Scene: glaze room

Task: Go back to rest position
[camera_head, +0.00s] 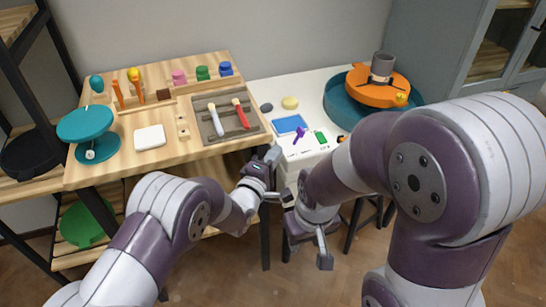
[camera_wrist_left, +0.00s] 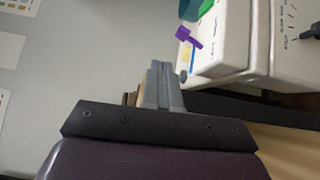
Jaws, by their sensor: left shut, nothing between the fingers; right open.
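My left gripper (camera_head: 274,156) is in front of the workbench's right front corner, beside the white kiln-like box. It is shut and empty; its closed fingers (camera_wrist_left: 162,85) show in the left wrist view with nothing between them. My right gripper (camera_head: 307,248) hangs lower, pointing down over the floor in front of the white box. It is open, with nothing seen between its fingers. Both arms are bent and reach forward from the bottom of the head view, and the right upper arm hides part of the right side.
A wooden workbench (camera_head: 105,165) holds a teal turntable (camera_head: 87,122), a white tile (camera_head: 150,137) and a grey tool tray (camera_head: 205,100). An orange wheel (camera_head: 365,92) stands behind. The wooden floor (camera_head: 215,275) in front is open.

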